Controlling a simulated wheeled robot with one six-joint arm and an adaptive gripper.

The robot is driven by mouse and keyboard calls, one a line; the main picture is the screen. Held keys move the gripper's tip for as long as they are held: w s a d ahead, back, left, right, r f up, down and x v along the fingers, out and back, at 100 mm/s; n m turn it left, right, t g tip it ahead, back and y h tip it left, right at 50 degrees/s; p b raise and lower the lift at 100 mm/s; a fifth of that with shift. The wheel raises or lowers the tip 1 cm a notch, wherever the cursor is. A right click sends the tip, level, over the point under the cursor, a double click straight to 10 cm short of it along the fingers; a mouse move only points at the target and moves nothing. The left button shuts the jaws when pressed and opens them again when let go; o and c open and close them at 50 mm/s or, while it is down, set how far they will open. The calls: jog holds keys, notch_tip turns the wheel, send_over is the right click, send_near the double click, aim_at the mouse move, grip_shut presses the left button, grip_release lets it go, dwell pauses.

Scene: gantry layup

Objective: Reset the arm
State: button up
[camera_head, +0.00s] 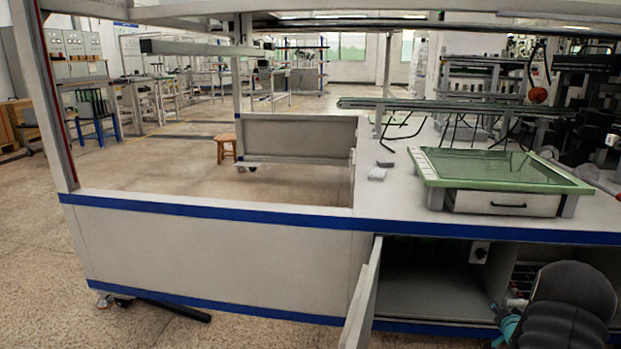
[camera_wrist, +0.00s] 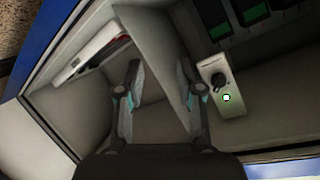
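My gripper (camera_wrist: 158,66) is open and empty in the wrist view, its two dark fingers spread with teal parts at their inner sides. It points into the open cabinet (camera_head: 430,290) under the workbench. In the head view my dark arm covers the lower right corner, and only a teal and dark bit of the gripper (camera_head: 505,324) shows beside it. A small light box with a black knob (camera_wrist: 218,84) is just right of the right finger in the wrist view, seemingly apart from it. The same box (camera_head: 479,252) hangs high inside the cabinet in the head view.
The cabinet door (camera_head: 362,300) stands open left of the opening. Above is the white bench top (camera_head: 384,205) with a green-framed glass panel (camera_head: 500,167) on it. Dark units with green faces (camera_wrist: 254,13) sit near the knob box.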

jog(key=s+a+f+g, duration=0.1)
jog(key=s+f+g, duration=0.25)
jog(key=s, duration=0.25)
jog(key=s+a+r+n+g+y+p, duration=0.1)
jog(key=s+a+r+n+g, duration=0.1)
jog(key=s+a+r+g, duration=0.45)
jog(key=s+a+r+n+t+y+p, duration=0.1)
jog(key=s+a+r+n+p, duration=0.1)
jog(key=s+a+r, duration=0.6)
jog(key=s+a+r+n+t+y+p, duration=0.1)
jog(key=s+a+r+n+y+p, duration=0.1)
jog(key=s+a+r, duration=0.6)
jog(key=s+a+r+n+t+y+p, duration=0.1)
jog(key=s+a+r+n+p, duration=0.3)
jog(key=a+r, duration=1.4)
jog(key=s+a, duration=0.3)
jog(key=a, duration=0.4)
jog(key=shift+s+a+n, duration=0.2)
jog(key=shift+s+n, duration=0.1)
jog(key=shift+s, duration=0.1)
jog(key=shift+d, duration=0.1)
